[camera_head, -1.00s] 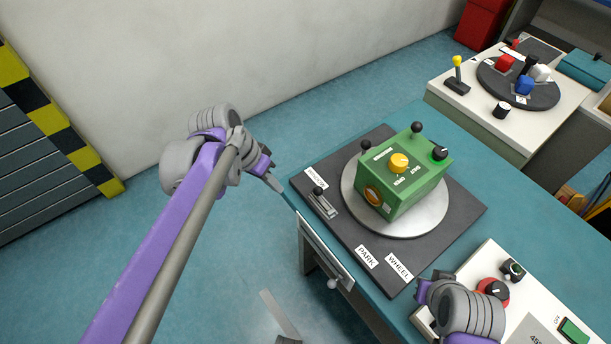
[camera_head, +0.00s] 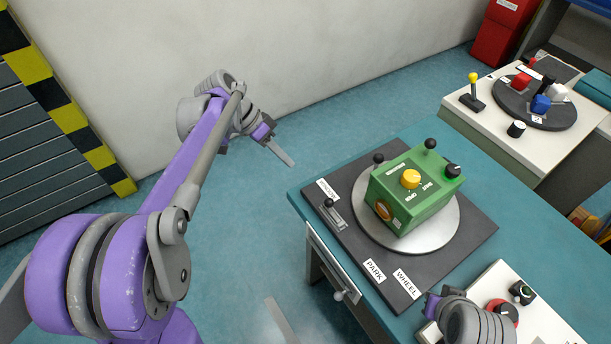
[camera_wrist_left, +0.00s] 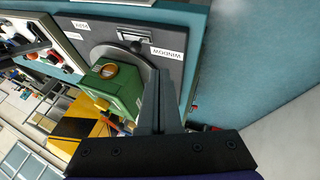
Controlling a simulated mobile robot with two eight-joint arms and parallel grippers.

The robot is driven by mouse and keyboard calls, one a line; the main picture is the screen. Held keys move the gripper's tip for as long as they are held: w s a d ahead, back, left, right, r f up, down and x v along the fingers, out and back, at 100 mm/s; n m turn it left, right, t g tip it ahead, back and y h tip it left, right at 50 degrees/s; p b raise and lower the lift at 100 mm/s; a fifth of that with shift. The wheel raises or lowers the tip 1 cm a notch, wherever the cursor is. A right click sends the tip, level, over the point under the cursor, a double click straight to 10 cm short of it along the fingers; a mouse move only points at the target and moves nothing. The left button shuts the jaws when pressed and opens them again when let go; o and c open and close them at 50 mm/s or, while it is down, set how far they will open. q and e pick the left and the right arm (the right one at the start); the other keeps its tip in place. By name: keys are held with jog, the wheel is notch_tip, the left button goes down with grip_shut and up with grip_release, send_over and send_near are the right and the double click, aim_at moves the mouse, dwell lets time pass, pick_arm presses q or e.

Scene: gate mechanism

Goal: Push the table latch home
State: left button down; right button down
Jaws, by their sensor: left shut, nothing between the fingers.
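The table latch (camera_head: 335,214) is a small grey slotted piece with a black knob, at the left corner of the dark plate beside a white label. Its knob stands at the label end of the slot. The latch also shows in the left wrist view (camera_wrist_left: 135,30), beyond my fingers. My left gripper (camera_head: 282,153) is shut and empty, over the floor beyond the table's left corner, apart from the latch. Its fingers show in the wrist view (camera_wrist_left: 158,85). Part of my right arm shows at the bottom right; its jaws cannot be made out.
A green box (camera_head: 414,188) with a yellow knob and black-knobbed levers stands on a round grey turntable (camera_head: 440,232). The teal table (camera_head: 525,235) carries a white control panel (camera_head: 535,325) at the lower right. A drawer front (camera_head: 331,262) hangs below the table's edge.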

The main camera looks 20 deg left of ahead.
aim_at(328, 204)
pick_arm(q)
jog(key=x, duration=1)
jog(key=shift+s+d, duration=0.1)
jog(key=shift+d, duration=0.05)
jog(key=shift+s+d, duration=0.25)
jog(key=shift+d, duration=0.25)
jog(key=shift+s+d, duration=0.3)
jog(key=shift+d, duration=0.2)
jog(key=shift+s+d+f, duration=0.15)
jog(key=shift+s+d, duration=0.15)
jog(key=shift+d, duration=0.2)
jog(key=s+d, duration=0.2)
jog(key=d, duration=0.1)
jog(key=shift+s+d, duration=0.15)
jog(key=shift+s, duration=0.2)
jog(key=shift+w, duration=0.1)
